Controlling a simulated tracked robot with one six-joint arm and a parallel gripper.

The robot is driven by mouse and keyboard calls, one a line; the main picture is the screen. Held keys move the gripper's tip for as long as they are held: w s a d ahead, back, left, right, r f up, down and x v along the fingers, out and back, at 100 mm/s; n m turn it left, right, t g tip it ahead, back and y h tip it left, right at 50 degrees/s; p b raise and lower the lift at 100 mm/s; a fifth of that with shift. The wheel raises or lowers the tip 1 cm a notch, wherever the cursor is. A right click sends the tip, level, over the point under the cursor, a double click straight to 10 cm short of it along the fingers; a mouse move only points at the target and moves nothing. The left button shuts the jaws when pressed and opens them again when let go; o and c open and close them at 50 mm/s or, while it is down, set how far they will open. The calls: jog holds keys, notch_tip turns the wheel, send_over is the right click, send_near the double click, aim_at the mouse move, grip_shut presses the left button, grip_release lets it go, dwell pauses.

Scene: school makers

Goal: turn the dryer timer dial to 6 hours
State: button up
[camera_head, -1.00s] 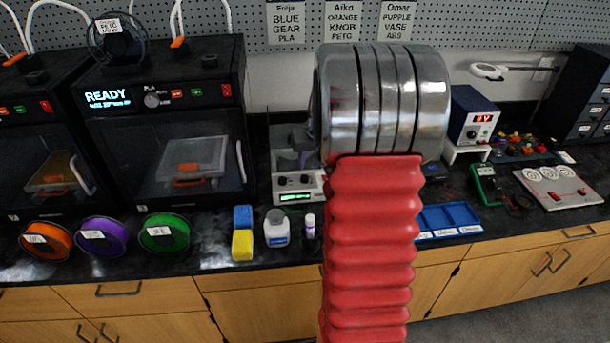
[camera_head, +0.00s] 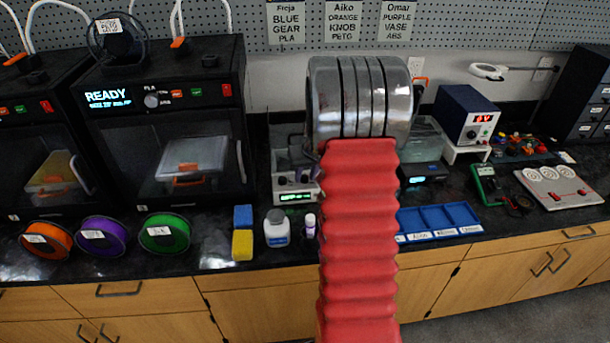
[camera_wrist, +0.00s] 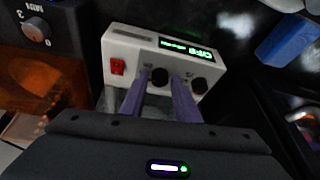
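A white box with a green-lit display, two black knobs and a red switch (camera_wrist: 117,67) stands on the bench; it appears to be the dryer (camera_wrist: 131,40). In the head view its front (camera_head: 296,196) shows just left of my arm, which covers its right part. In the wrist view my gripper (camera_wrist: 161,78) points at the box with two purple-grey fingers apart. The left knob (camera_wrist: 160,75) shows between the fingertips; I cannot tell whether they touch it. The other knob (camera_wrist: 198,85) lies right of the right finger. The dial marks are too small to read. My gripper is hidden in the head view.
A dark unit with a knob (camera_wrist: 36,30) stands close by in the wrist view. A white bottle (camera_head: 277,230), yellow and blue blocks (camera_head: 242,244) and a blue tray (camera_head: 440,219) are near the bench front. Printers (camera_head: 160,120) stand to the left.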

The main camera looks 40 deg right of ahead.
grip_shut()
jog(key=shift+n, duration=0.6)
jog(key=shift+d+n+y, duration=0.1)
jog(key=shift+n+y, duration=0.4)
jog(key=shift+n, duration=0.1)
grip_release()
jog(key=shift+r, duration=0.1)
